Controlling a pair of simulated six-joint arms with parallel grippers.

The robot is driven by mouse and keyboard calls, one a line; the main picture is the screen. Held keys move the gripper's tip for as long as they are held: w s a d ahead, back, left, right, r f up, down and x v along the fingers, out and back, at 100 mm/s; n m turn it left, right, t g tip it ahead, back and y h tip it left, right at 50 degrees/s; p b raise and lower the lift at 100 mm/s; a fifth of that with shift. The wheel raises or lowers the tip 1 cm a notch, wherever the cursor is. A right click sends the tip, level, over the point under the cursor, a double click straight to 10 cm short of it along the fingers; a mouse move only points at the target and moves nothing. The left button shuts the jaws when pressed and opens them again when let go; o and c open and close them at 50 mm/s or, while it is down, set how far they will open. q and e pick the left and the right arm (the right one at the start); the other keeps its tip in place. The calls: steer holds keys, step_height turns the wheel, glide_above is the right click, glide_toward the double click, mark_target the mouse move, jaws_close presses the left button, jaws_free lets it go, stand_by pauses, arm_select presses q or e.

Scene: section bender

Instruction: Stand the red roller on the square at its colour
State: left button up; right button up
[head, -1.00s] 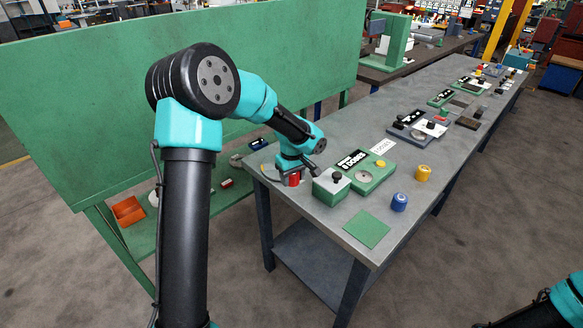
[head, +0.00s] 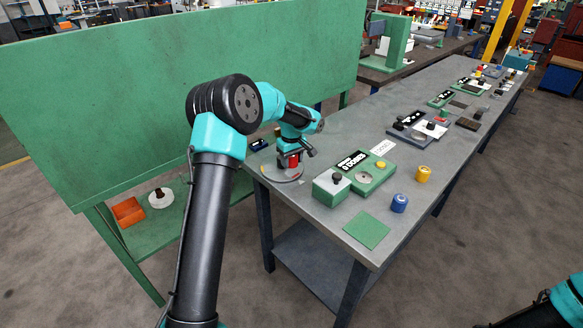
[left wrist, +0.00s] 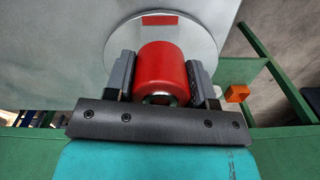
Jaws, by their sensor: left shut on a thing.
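My left gripper (head: 292,161) is shut on the red roller (head: 293,162) at the table's near left corner. In the left wrist view the roller (left wrist: 162,72) sits between the two fingers of the gripper (left wrist: 162,80). Behind it is a round grey disc (left wrist: 200,40) with a red patch (left wrist: 160,20) near its far rim. Part of the disc (head: 284,178) shows below the roller in the head view. I cannot tell whether the roller touches the disc. My right gripper is out of view.
A green box with a black knob (head: 332,187) and a green unit with a yellow button (head: 372,175) stand to the right. A blue roller (head: 400,202), a yellow roller (head: 423,174) and a flat green square (head: 366,229) are on the grey table (head: 310,215).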

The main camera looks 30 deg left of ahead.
mark_target(291, 172)
arm_select(q)
steer(key=shift+f, duration=1.75)
steer(key=shift+f, duration=0.1)
steer(key=o, duration=1.1)
step_height(291, 172, up, 12)
steer(key=shift+r, duration=0.1)
